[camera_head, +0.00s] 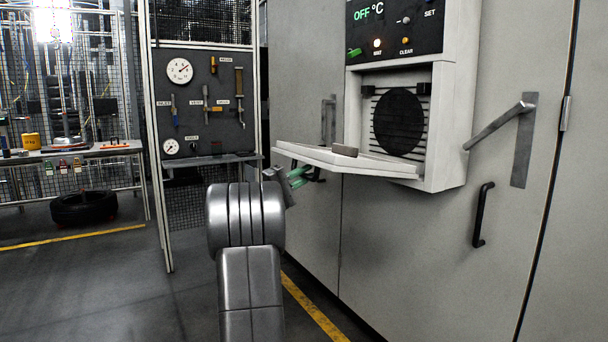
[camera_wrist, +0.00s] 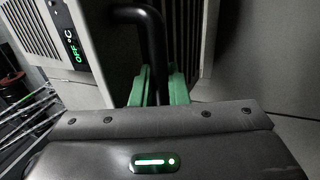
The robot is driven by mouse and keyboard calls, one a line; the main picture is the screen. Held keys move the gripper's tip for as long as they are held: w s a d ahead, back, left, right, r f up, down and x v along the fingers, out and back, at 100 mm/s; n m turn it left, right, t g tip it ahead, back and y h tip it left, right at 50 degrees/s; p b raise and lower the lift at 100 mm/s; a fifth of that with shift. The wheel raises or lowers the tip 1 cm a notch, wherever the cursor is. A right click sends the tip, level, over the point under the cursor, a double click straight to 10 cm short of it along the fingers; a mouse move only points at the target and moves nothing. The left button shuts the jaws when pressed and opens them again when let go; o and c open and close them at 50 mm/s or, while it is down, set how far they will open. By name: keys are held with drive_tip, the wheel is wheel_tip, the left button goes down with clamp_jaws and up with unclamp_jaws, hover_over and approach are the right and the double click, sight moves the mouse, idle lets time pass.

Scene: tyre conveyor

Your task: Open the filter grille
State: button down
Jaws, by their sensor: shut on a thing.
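The white filter grille (camera_head: 325,158) is swung down on its lower edge and lies nearly level, sticking out from the cabinet. Behind it, the opening shows a round dark filter (camera_head: 398,122) over horizontal slats. My gripper (camera_head: 298,177) is at the outer left end of the grille, under it, with green fingers. In the wrist view, the fingers (camera_wrist: 158,92) are shut on the black bent handle (camera_wrist: 152,45). In the head view the handle is mostly hidden under the grille.
A control panel (camera_head: 395,28) reading "OFF °C" is above the opening. A lever (camera_head: 497,127) and a black door handle (camera_head: 482,215) are on the cabinet to the right. A tool board (camera_head: 205,100) stands left.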

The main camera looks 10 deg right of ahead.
idle(0.3)
drive_tip(key=c, duration=1.5)
unclamp_jaws()
drive_tip(key=shift+c, duration=0.2)
drive_tip(key=p+v, duration=0.2)
drive_tip(key=v, duration=1.1)
drive_tip(key=shift+s+a+f, duration=0.15)
drive_tip(key=shift+a+f, duration=0.1)
drive_tip(key=shift+a, duration=0.05)
drive_tip(key=shift+b+x, duration=0.45)
drive_tip(key=shift+x, duration=3.35)
drive_tip(key=shift+s+a, duration=0.1)
